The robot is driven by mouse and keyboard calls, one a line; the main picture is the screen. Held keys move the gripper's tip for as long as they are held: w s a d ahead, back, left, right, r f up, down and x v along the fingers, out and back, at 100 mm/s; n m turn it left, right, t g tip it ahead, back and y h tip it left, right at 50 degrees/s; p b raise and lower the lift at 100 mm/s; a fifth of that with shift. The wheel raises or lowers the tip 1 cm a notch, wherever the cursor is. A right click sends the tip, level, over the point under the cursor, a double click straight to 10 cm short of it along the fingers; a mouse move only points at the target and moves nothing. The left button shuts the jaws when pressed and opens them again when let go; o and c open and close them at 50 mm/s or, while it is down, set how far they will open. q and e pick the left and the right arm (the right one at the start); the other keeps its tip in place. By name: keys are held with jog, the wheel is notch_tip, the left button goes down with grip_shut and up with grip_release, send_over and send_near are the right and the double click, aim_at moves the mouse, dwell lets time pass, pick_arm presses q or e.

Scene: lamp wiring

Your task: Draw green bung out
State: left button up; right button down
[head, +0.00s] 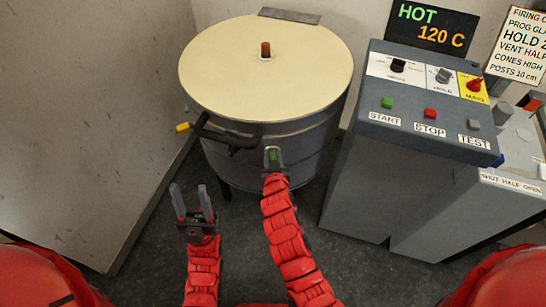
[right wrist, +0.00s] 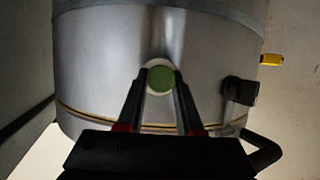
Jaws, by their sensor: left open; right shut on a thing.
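The green bung (right wrist: 161,79) shows in the right wrist view as a round green end in a pale ring on the kiln's metal side wall. In the head view a bit of the green bung (head: 273,155) shows between the fingers. My right gripper (head: 272,152) is shut on the bung at the front of the kiln (head: 266,75); its fingers also show in the right wrist view (right wrist: 160,92), one on each side. I cannot tell how deep the bung sits. My left gripper (head: 193,200) is open and empty, low in front of the kiln.
The kiln's cream lid is shut, with a brown plug (head: 265,49) on top. A dark handle (head: 228,134) and a yellow piece (head: 184,127) stick out at the kiln's front left. A grey control cabinet (head: 410,150) stands close on the right; its display (head: 432,27) reads HOT 120 C.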

jog(key=shift+s, duration=0.65)
dwell(0.6)
jog(key=s+b, duration=0.1)
jog(key=s, duration=0.8)
jog(key=shift+s+d+b, duration=0.35)
jog(key=shift+d, duration=0.1)
dwell(0.6)
